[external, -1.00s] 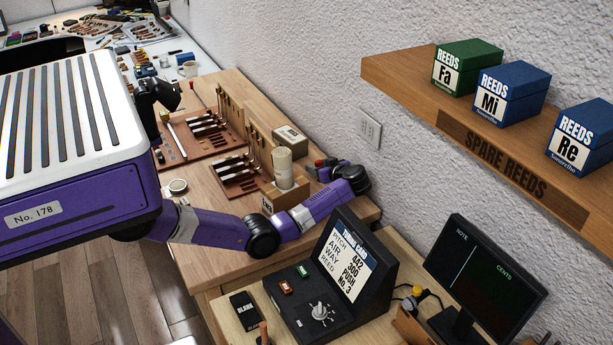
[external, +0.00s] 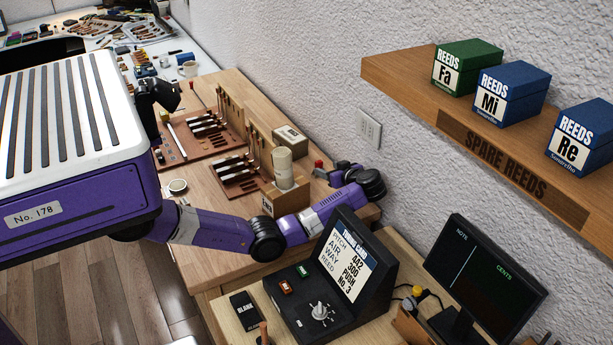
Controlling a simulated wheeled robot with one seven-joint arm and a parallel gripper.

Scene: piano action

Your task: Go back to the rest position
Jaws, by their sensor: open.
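My purple arm reaches from the left over the wooden bench (external: 205,265), with its elbow low in front and its wrist near the wall. My gripper (external: 332,174) is beyond the wrist, small and partly hidden by the arm. It is open, and I see nothing held in it. A small red-topped thing (external: 318,164) stands on the bench just left of the gripper, and a gap seems to lie between them.
A pale cylinder in a wooden holder (external: 284,170) stands left of the gripper. Brown tool trays (external: 202,137) lie farther back. A black console (external: 335,275) and a monitor (external: 485,275) stand in front. A shelf (external: 400,85) with reed boxes juts from the wall.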

